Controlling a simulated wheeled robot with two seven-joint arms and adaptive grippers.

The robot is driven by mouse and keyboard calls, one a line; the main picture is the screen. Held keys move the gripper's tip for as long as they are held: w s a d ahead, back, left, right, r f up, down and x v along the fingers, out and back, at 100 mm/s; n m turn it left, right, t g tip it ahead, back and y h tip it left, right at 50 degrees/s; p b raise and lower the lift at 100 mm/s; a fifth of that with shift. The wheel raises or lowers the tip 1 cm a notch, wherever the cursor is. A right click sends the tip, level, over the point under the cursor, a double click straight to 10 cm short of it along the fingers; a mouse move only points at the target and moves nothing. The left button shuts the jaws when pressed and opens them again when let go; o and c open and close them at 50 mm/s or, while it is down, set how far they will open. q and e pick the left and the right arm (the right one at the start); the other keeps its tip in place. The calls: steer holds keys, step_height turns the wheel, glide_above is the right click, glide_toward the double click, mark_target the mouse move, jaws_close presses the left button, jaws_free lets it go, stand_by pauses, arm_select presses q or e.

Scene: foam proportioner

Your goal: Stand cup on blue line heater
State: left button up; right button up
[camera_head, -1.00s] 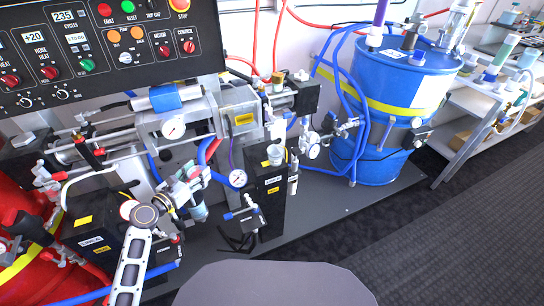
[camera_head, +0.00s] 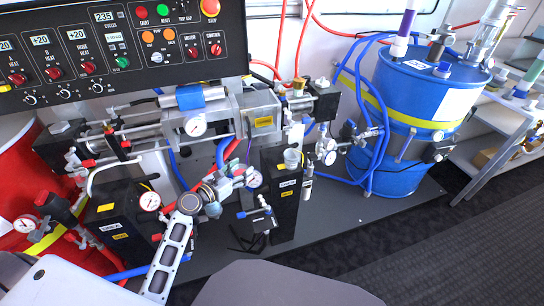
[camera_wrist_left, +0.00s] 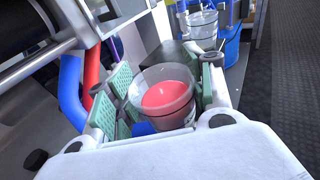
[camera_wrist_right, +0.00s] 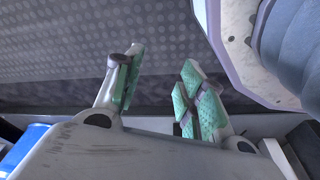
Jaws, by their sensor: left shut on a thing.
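A clear cup with pink-red contents (camera_wrist_left: 165,98) is held upright between the green-padded fingers of my left gripper (camera_head: 230,178). In the head view this cup is hard to make out. The gripper is left of the black heater box with blue fittings (camera_head: 284,212), apart from it. Another clear cup (camera_head: 292,158) stands upright on top of that box; it also shows ahead of the held cup in the left wrist view (camera_wrist_left: 201,24). My right gripper (camera_wrist_right: 156,82) is open and empty.
A second black box with a yellow label (camera_head: 112,228) stands at left, beside a red drum. Gauges, valves and red and blue hoses crowd around the left gripper. A blue drum (camera_head: 422,95) stands at right. Grey plate is bare right of the heater.

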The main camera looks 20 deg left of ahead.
arm_select(q)
steer(key=shift+x, duration=0.8)
steer(key=x, duration=0.4)
steer(key=r+b+x, duration=0.1)
steer(key=x, duration=0.3)
steer(key=r+x, duration=0.1)
steer(key=x, duration=0.3)
steer(key=shift+w+d, duration=0.1)
steer(key=shift+w, duration=0.25)
steer(key=shift+w+d+b, duration=0.25)
steer(key=shift+w+b, duration=0.1)
steer(key=shift+w, duration=0.1)
steer(key=shift+w+d, duration=0.15)
steer(key=shift+w, duration=0.2)
steer(key=shift+b+x, duration=0.3)
steer(key=shift+x, duration=0.8)
steer(key=shift+r, duration=0.1)
arm_select(e)
step_height(320, 180, up, 8)
steer(key=w+a, duration=0.2)
steer(key=shift+a, duration=0.25)
steer(key=shift+s+f+g, duration=0.25)
steer(key=shift+g, duration=0.05)
